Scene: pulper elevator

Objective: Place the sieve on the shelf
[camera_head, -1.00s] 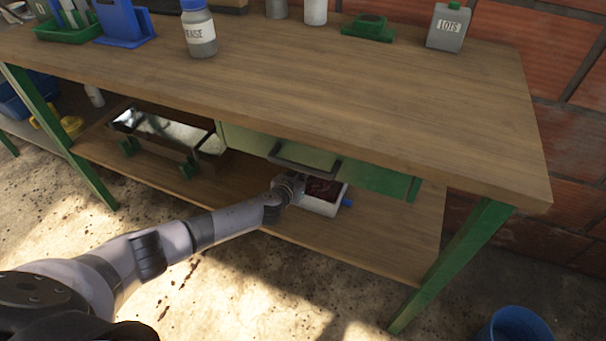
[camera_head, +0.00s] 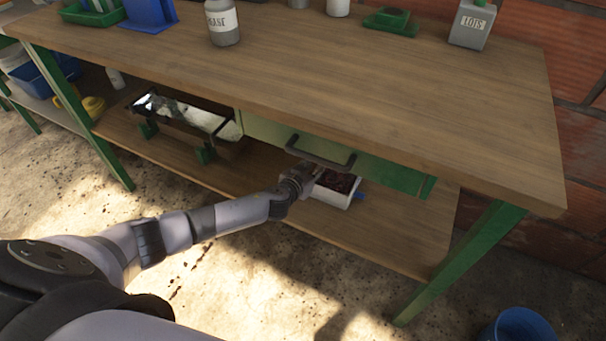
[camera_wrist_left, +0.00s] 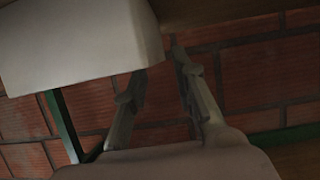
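No thing is clearly recognizable as a sieve. A white box (camera_head: 332,197) with dark red contents and a blue part at its right end is under the workbench, over the wooden lower shelf (camera_head: 395,236). Whether it rests on the shelf is unclear. My left gripper (camera_head: 312,172) is at the box's left end, below the drawer handle, its fingers partly hidden. In the left wrist view its fingers (camera_wrist_left: 158,72) are apart with brick wall visible between them. A pale block (camera_wrist_left: 75,45), perhaps the same box, is at upper left by one fingertip. My right gripper is not in view.
The green drawer front with a dark handle (camera_head: 318,152) hangs close above my left gripper. A trough with green feet (camera_head: 190,118) stands left on the lower shelf. A green table leg (camera_head: 455,262) and a blue bucket (camera_head: 517,326) are at right.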

